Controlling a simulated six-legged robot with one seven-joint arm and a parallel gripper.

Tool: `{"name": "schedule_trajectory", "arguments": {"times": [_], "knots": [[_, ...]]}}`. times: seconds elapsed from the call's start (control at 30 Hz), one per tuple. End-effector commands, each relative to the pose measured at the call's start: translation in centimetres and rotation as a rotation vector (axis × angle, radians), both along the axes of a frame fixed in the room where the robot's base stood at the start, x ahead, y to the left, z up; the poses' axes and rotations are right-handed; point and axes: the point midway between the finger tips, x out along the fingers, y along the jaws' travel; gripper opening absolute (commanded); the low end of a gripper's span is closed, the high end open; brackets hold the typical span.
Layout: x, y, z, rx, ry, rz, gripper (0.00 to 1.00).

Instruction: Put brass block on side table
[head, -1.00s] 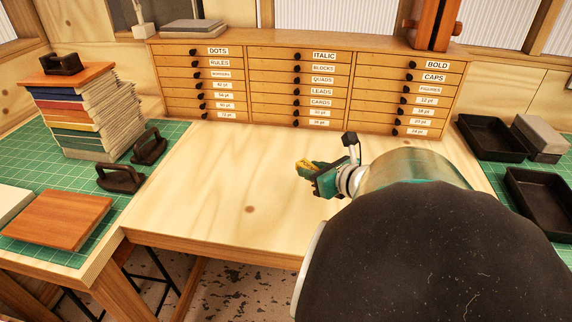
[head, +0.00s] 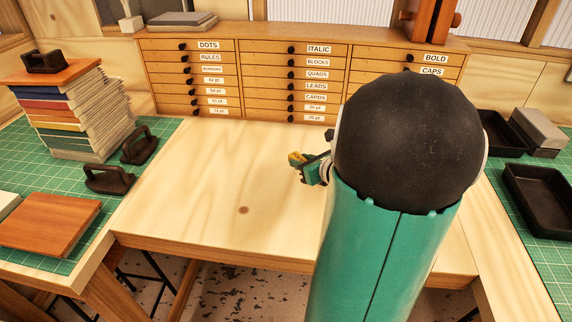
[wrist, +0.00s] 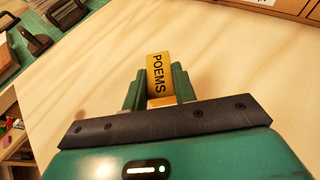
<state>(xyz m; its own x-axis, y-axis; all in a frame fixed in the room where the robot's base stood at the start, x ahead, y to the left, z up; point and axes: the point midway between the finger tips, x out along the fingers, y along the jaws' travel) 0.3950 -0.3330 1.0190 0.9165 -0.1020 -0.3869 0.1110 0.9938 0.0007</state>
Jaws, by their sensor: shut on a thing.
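The brass block (wrist: 159,72) is a small yellow bar lettered POEMS. My gripper (wrist: 158,90) is shut on it, with one green finger at each side. In the head view the block (head: 296,158) shows as a small yellow piece at the tip of my gripper (head: 299,164), over the bare middle wooden table (head: 200,190). The height above the wood is hard to tell. Tables with green mats stand at the left (head: 165,130) and right (head: 556,228); I cannot tell which is the side table. My arm hides part of the middle table.
On the left mat are a stack of books and paper (head: 85,115), two dark irons (head: 108,180) (head: 139,147) and a brown board (head: 50,222). Black trays (head: 540,195) and grey slabs (head: 538,132) occupy the right mat. A drawer cabinet (head: 240,75) lines the back.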

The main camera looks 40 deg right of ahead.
Motion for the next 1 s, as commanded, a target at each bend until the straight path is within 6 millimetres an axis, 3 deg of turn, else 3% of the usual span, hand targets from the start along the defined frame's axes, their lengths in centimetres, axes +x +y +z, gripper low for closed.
{"name": "schedule_trajectory", "arguments": {"times": [0.33, 0.5, 0.93, 0.97, 1.0], "knots": [[2.4, -1.1, -3.0, 0.002, 0.0, 0.0, 0.0], [2.3, -1.1, -5.4, 0.003, 0.0, -0.001, 0.0], [2.3, -1.1, -6.1, 0.0, -0.001, 0.0, 0.0], [2.2, -1.1, -6.2, 0.001, 0.0, 0.0, 0.31], [2.2, -1.1, -6.1, 0.0, 0.0, -0.001, 0.39]]}}
